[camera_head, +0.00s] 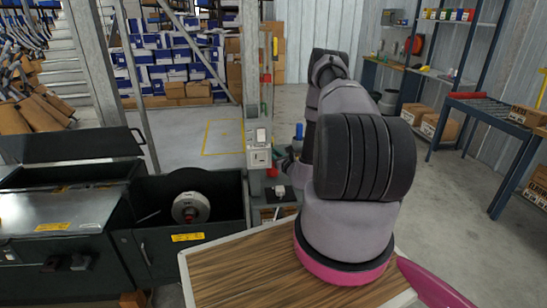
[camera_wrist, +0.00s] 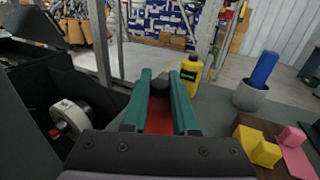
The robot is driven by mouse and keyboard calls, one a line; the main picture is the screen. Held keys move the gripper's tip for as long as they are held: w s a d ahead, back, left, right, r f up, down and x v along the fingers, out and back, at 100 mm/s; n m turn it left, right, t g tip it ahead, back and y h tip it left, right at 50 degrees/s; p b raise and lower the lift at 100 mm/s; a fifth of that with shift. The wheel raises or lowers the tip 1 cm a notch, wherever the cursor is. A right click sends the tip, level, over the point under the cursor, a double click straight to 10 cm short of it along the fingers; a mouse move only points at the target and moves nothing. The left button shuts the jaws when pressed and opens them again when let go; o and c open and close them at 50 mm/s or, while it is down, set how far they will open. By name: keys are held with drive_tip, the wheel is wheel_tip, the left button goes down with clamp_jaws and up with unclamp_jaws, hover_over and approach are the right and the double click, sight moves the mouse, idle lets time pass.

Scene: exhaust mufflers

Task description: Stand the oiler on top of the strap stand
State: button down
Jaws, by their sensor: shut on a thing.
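My gripper (camera_wrist: 160,77) has green fingers shut on a red thing with a dark top (camera_wrist: 160,118), which I take to be the oiler. It is held between the fingers, and its lower end is hidden by the gripper body. In the head view my arm hides most of the gripper. A dark open-topped stand (camera_head: 150,237) with a pale strap reel (camera_head: 190,207) in it is at the left; I take it to be the strap stand. In the wrist view the reel (camera_wrist: 70,116) is left of my fingers.
A yellow bottle with a dark cap (camera_wrist: 187,77) stands beyond my fingers. Right of it, a blue cylinder (camera_wrist: 263,69) rises from a grey pot (camera_wrist: 249,97). Yellow blocks (camera_wrist: 257,148) and a pink piece (camera_wrist: 294,155) lie at lower right. A grey post (camera_head: 251,70) rises behind.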

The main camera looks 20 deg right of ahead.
drive_tip(key=shift+f, duration=0.9)
drive_tip(key=c, duration=0.7)
unclamp_jaws()
drive_tip(key=shift+f, duration=0.1)
drive_tip(key=shift+s, duration=0.35)
drive_tip(key=s, duration=0.3)
drive_tip(key=s+d, duration=0.1)
drive_tip(key=s, duration=0.7)
drive_tip(key=shift+s+d, duration=0.15)
